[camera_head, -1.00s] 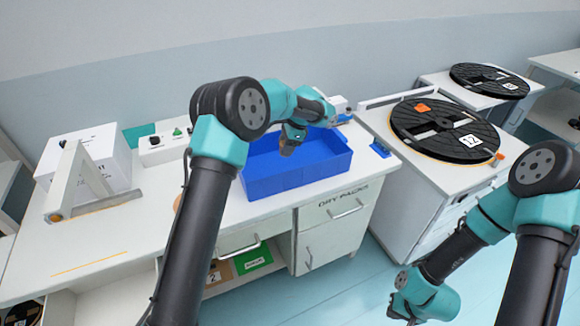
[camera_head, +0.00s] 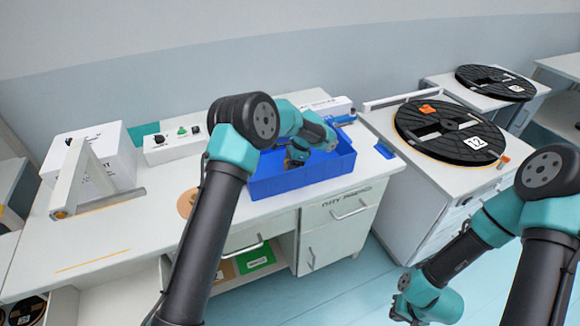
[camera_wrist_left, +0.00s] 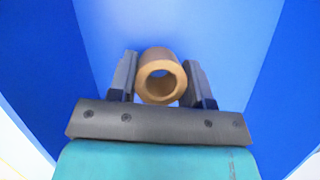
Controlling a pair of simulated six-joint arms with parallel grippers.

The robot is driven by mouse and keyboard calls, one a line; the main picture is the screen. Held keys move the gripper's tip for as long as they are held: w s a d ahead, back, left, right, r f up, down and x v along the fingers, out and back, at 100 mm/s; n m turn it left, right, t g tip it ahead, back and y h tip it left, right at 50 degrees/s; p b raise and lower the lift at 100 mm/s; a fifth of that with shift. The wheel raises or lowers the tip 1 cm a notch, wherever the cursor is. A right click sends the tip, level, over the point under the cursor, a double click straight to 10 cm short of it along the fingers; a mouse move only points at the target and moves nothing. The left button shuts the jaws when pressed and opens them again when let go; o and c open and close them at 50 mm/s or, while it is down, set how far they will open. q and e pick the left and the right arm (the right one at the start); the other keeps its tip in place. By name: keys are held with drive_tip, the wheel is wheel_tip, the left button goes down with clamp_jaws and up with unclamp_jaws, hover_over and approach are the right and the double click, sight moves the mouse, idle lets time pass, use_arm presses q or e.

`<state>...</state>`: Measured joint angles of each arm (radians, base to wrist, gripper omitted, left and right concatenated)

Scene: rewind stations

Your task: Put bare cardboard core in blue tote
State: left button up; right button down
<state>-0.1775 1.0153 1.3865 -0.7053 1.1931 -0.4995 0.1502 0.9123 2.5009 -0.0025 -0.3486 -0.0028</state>
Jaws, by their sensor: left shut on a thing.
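The bare cardboard core (camera_wrist_left: 160,58) is a short brown tube. In the left wrist view it sits between the two fingers of my left gripper (camera_wrist_left: 160,80), which is shut on it. Blue walls and floor surround them there. The tote stands open on the white bench. I cannot tell whether the core touches the tote floor. My right gripper (camera_head: 405,310) hangs low at the right; its fingers do not show clearly.
A white box (camera_head: 95,150), a white stand (camera_head: 80,180) and a control box (camera_head: 176,143) with a green button are left of the tote. Black reels (camera_head: 450,132) lie on the units at the right.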

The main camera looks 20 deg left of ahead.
use_arm(q)
drive_tip(key=shift+f, duration=0.35)
drive_tip(key=o, duration=0.9)
drive_tip(key=shift+f, duration=0.15)
drive_tip(key=v, duration=1.2)
